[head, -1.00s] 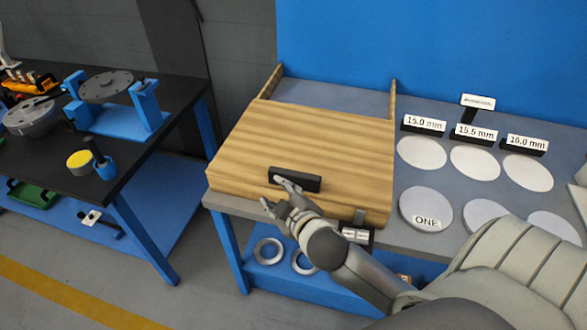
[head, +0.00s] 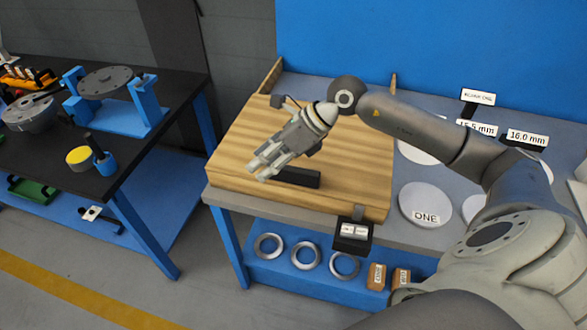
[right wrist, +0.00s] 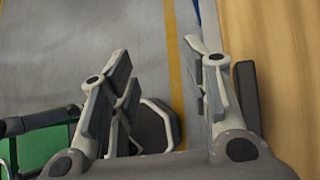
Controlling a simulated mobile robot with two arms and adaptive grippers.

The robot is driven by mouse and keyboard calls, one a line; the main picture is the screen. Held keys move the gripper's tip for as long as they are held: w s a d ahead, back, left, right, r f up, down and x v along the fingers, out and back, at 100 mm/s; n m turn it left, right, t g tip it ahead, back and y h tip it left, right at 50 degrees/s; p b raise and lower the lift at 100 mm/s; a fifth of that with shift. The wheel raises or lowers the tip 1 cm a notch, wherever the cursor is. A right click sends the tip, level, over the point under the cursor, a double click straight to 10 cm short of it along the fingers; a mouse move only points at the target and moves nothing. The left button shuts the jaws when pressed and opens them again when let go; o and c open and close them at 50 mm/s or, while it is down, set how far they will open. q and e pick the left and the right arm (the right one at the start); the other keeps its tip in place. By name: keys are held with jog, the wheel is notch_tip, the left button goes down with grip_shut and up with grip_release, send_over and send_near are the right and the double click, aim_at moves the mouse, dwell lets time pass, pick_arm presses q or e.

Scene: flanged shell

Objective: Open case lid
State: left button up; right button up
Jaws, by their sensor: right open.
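The wooden case (head: 345,145) lies on the grey bench with its lid down flat. A dark bar handle (head: 298,178) sits near the lid's front edge. My right gripper (head: 259,172) is open and empty, above the lid, with its fingers pointing to the front left beside the handle; I cannot tell its exact height. In the right wrist view the open fingers (right wrist: 162,72) have floor between them. There the wooden lid (right wrist: 285,75) and the handle (right wrist: 246,100) lie to the right, outside the fingers. My left gripper is not in view.
White discs stand right of the case, including one marked ONE (head: 425,205), with size labels (head: 526,138) behind. Metal rings (head: 305,255) lie on the blue shelf below. A black table (head: 60,140) with fixtures stands left, across a floor gap. A blue panel (head: 450,50) rises behind.

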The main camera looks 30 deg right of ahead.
aim_at(294, 169)
jog(key=d+h, duration=0.1)
jog(key=d, duration=0.2)
jog(key=d+h, duration=0.2)
jog(key=d, duration=0.2)
jog(key=d+g+h, duration=0.1)
jog(key=d, duration=0.3)
jog(key=shift+s+d+f+h, duration=0.15)
jog(key=shift+s+f+h, duration=0.2)
jog(key=shift+s+h, duration=0.05)
jog(key=shift+f, duration=0.25)
jog(key=p+x, duration=0.3)
jog(key=x, duration=0.7)
jog(key=shift+f, duration=0.1)
jog(key=shift+c, duration=0.3)
grip_shut()
